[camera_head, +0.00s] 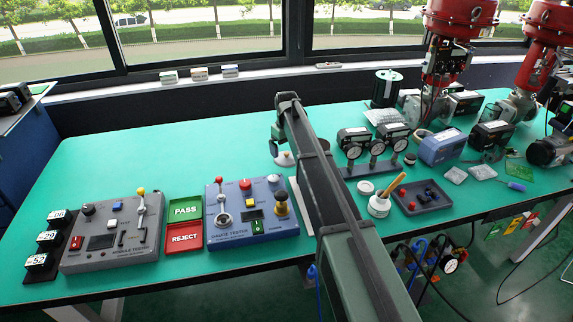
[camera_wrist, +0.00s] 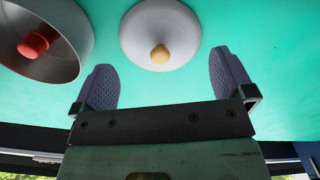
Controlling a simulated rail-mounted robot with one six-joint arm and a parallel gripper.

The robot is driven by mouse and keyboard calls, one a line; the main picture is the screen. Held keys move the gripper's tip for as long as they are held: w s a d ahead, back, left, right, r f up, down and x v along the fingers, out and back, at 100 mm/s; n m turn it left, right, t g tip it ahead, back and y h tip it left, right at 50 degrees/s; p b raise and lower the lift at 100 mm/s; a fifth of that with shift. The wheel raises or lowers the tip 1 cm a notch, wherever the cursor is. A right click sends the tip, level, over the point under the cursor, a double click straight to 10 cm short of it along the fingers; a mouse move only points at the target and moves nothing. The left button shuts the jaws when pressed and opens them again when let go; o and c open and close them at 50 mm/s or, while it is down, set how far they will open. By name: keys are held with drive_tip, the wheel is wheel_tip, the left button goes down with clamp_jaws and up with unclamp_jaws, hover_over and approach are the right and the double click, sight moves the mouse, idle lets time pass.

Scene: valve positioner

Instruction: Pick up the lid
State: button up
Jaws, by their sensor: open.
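A pale round lid (camera_wrist: 160,24) with a tan knob (camera_wrist: 160,54) shows at the top centre of the wrist view. My gripper (camera_wrist: 164,72) is open and empty, with one dark ribbed finger on each side of the knob in the picture. The fingers do not grip the lid; the exact gap to it is unclear. A pale round piece, seemingly this lid, shows in the head view (camera_head: 285,159), just below my gripper (camera_head: 278,142). A larger grey round piece with a red knob (camera_wrist: 35,44) is at the wrist view's upper left.
A gauge tester (camera_head: 252,208) and green PASS tray (camera_head: 185,209) stand to the left. Gauges (camera_head: 376,150), a white pot with a brush (camera_head: 379,206) and a dark tray (camera_head: 423,196) are to the right. The green bench (camera_head: 150,150) is clear at the back left.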

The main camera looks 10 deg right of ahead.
sight(287, 153)
wheel_tip(287, 153, down, 4)
drive_tip(key=shift+r+b, duration=0.1)
drive_tip(key=shift+b, duration=1)
drive_tip(key=shift+r, duration=0.25)
drive_tip(key=shift+s, duration=0.1)
drive_tip(key=c, duration=0.9)
